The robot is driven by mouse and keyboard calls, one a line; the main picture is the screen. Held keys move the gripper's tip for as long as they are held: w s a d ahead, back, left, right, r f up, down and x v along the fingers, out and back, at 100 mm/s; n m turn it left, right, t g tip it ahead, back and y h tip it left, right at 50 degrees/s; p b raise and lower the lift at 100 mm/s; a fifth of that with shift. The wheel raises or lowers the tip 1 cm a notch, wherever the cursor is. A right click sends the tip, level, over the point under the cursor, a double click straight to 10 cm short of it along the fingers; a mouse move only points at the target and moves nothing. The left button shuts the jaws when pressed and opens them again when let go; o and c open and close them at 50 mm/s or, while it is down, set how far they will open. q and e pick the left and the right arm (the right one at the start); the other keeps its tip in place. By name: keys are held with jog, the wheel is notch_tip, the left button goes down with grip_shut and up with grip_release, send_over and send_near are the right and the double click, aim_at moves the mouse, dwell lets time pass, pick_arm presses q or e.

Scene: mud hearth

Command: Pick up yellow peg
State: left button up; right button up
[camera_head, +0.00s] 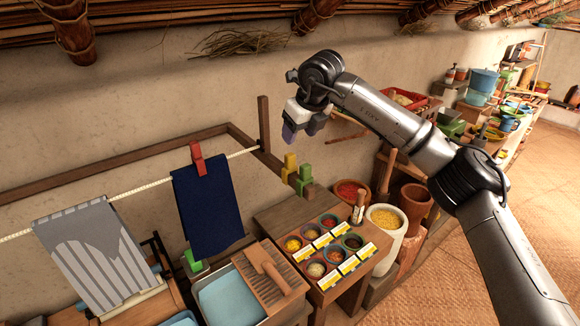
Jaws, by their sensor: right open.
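A small yellow peg (290,161) stands by the wall near the right end of the wooden rail, with a second yellow patch just below it. Green pegs (305,173) are close beside it on the right. A red peg (197,158) is clipped over a dark blue cloth (208,207) on the line. My right gripper (301,132) is open and empty, above the yellow peg in the picture and apart from it. Its depth from the peg is hard to judge. My left gripper is not in view.
A white line (155,184) with a grey striped cloth (90,255) runs left. A wooden post (263,124) stands close left of my gripper. Below are a washboard (268,275), a table (272,215) with spice bowls, and a yellow-filled pot (385,219).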

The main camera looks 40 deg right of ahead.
aim_at(290, 154)
jog(key=x, duration=0.4)
jog(key=shift+w+f, duration=0.15)
jog(key=shift+f, duration=0.05)
jog(key=p+x, duration=0.1)
jog(key=x, duration=0.3)
jog(key=shift+w, duration=0.25)
jog(key=shift+w+f+p, duration=0.15)
jog(key=shift+f+p, duration=0.15)
jog(key=shift+f, duration=0.25)
jog(key=c, duration=1)
jog(key=shift+r, duration=0.1)
notch_tip(290, 154, up, 10)
jog(key=shift+f+b, duration=0.1)
jog(key=shift+b, duration=0.35)
